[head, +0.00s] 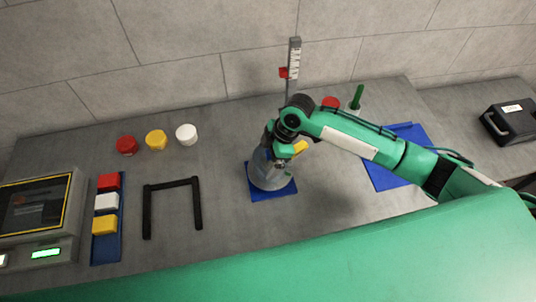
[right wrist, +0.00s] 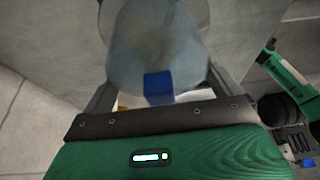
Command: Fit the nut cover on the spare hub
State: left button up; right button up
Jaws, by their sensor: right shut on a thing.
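A pale grey, see-through, rounded cover (head: 266,174), which I take for the nut cover, is over the blue mat (head: 272,194) in the middle of the bench. My right gripper (head: 283,152) reaches down to its top from the right and is shut on it. In the right wrist view the cloudy grey cover (right wrist: 158,40) fills the space between the two fingers, with a blue patch (right wrist: 158,86) at its near side. The spare hub is not plain to see; I cannot tell whether it is under the cover. My left gripper is not in the head view.
Red (head: 127,145), yellow (head: 156,140) and white caps (head: 187,134) stand at the back left. A black frame (head: 147,212) and a blue strip with coloured blocks (head: 107,248) lie in front. An upright scale (head: 293,65) stands behind the arm. A black case (head: 510,122) is far right.

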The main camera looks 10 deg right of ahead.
jog(key=o, duration=0.6)
jog(key=shift+o, duration=0.2)
jog(key=p+v, duration=0.9)
jog(key=v, duration=0.2)
jog(key=shift+p, duration=0.3)
jog(key=shift+s+f, duration=0.1)
